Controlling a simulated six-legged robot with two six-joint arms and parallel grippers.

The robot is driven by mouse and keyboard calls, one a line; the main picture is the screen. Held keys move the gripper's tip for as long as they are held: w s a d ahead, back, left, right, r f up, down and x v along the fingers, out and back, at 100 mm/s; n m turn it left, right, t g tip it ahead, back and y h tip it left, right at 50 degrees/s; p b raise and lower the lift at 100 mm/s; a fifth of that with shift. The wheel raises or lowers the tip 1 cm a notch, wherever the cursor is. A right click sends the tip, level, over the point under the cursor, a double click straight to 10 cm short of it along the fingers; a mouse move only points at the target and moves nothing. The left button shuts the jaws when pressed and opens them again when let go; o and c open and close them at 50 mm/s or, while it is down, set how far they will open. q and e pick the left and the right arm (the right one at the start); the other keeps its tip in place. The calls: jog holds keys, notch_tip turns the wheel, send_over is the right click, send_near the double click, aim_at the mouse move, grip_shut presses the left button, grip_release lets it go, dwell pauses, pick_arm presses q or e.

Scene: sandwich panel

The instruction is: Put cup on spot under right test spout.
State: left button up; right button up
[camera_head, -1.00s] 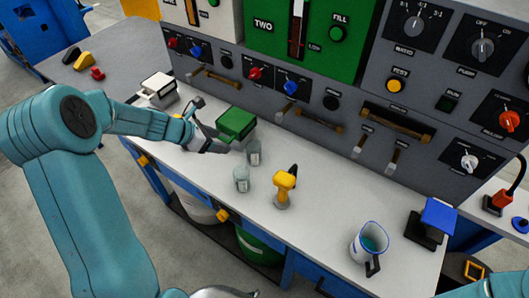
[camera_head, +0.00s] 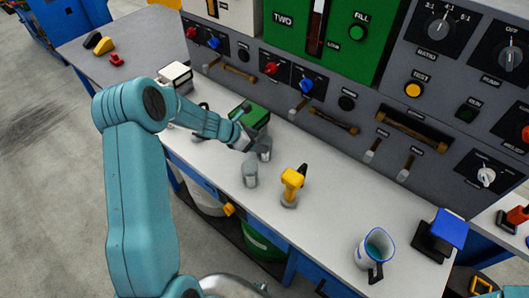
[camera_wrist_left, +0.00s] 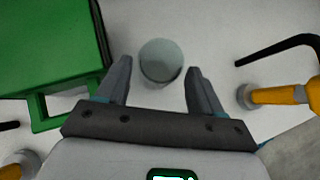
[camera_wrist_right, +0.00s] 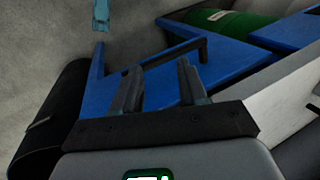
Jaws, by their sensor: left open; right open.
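Two small grey, glassy cups stand on the light counter in the head view. The rear cup (camera_head: 265,150) is beside my left gripper (camera_head: 243,143), and the front cup (camera_head: 250,175) stands nearer the counter edge. In the left wrist view, a round cup (camera_wrist_left: 160,62) lies just ahead of and between the open left fingers (camera_wrist_left: 160,75), with no clear contact. Which of the two it is, I cannot tell. My right gripper (camera_wrist_right: 158,75) is open and empty beside a blue frame; it is not in the head view. I cannot identify the right test spout or its spot with certainty.
A green box (camera_head: 252,115) stands behind the left gripper. A yellow-handled tool (camera_head: 292,184) is right of the cups. A blue-rimmed jug (camera_head: 374,250) and blue-topped stand (camera_head: 440,235) are further right. The grey control panel (camera_head: 350,120) bounds the counter behind.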

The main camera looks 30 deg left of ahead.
pick_arm(q)
jog(key=x, duration=0.5)
jog(key=shift+s+f, duration=0.2)
jog(key=shift+s+a, duration=0.1)
jog(key=shift+s, duration=0.05)
jog(key=c, duration=0.8)
jog(key=shift+r, duration=0.15)
notch_tip(320, 180, up, 20)
jog(key=p, duration=0.4)
